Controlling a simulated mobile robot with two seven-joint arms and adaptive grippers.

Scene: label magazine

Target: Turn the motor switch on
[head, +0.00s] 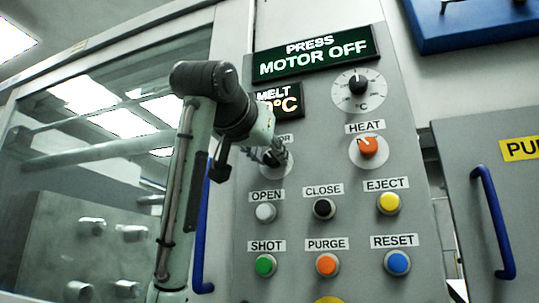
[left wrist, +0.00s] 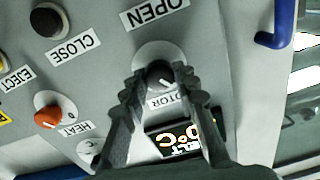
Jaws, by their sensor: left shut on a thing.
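The motor switch (left wrist: 159,72) is a dark round knob on a pale disc, with a partly covered MOTOR label beside it in the left wrist view. My left gripper (left wrist: 157,84) has one finger on each side of the knob and is shut on it. In the head view my left gripper (head: 269,156) reaches the switch from the upper left and hides most of the knob. The sign (head: 316,55) above reads PRESS MOTOR OFF. My right gripper is in neither view.
The HEAT knob (head: 368,147) is orange, right of the switch. OPEN (head: 265,212), CLOSE (head: 324,208) and EJECT (head: 389,203) buttons sit below, with another button row under them. Blue handles (head: 493,222) stand out at the sides. A MELT display (head: 279,101) is partly hidden by my arm.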

